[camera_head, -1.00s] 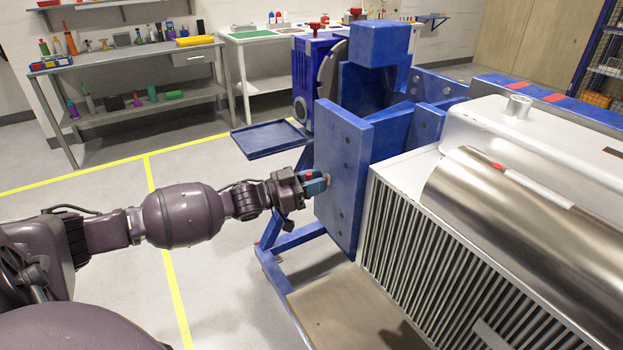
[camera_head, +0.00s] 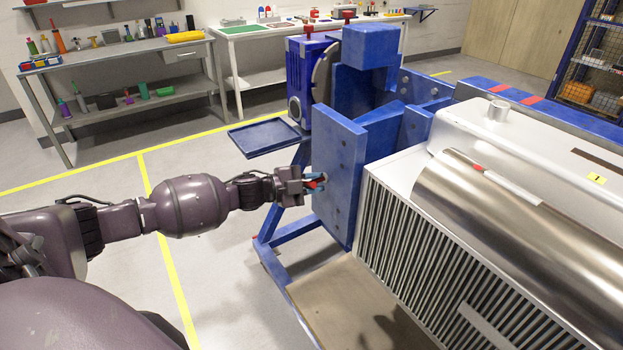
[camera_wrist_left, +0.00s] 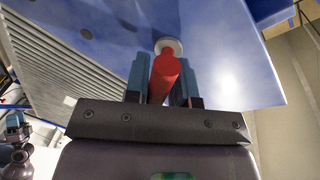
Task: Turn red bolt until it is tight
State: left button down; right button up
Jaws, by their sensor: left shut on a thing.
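The red bolt (camera_wrist_left: 163,75) stands out from the face of the blue jig plate (camera_head: 336,160), with a pale round collar at its plate end in the left wrist view. My left gripper (camera_head: 317,181) is at the plate's left face, its teal fingers on either side of the bolt. The gripper is shut on the bolt, as the left wrist view (camera_wrist_left: 163,85) also shows. In the head view only a little red of the bolt (camera_head: 312,185) shows between the fingers. What seems to be my right gripper (camera_wrist_left: 15,120) is small at the left wrist view's edge.
A large metal unit with a finned side (camera_head: 420,255) stands right of the plate. A blue tray (camera_head: 266,138) is behind my left gripper. Blue frame legs (camera_head: 285,235) are below. Open floor lies left of the jig.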

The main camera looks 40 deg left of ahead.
pick_arm(q)
jog(key=m, duration=0.1)
jog(key=m+p, duration=0.1)
jog(key=m+y, duration=0.1)
jog(key=shift+s+d+f, duration=0.25)
jog(key=shift+f, duration=0.15)
jog(key=shift+f+m+p, duration=0.1)
jog(key=shift+m+p, duration=0.3)
jog(key=shift+m, duration=0.2)
jog(key=shift+f, duration=0.1)
jog(key=shift+a+m, duration=0.1)
jog(key=shift+m, duration=0.2)
pick_arm(e)
jog(key=shift+s+d+r, duration=0.15)
jog(key=shift+s+r, duration=0.3)
jog(key=shift+r, duration=0.05)
pick_arm(q)
jog(key=shift+y, duration=0.4)
pick_arm(e)
jog(key=shift+w+r, duration=0.15)
pick_arm(q)
jog(key=c, duration=1.1)
grip_release()
jog(key=shift+f, duration=0.1)
jog(key=shift+w, duration=0.1)
pick_arm(e)
jog(key=shift+w+r, duration=0.35)
jog(key=shift+w, duration=0.1)
pick_arm(q)
jog(key=shift+r, duration=0.2)
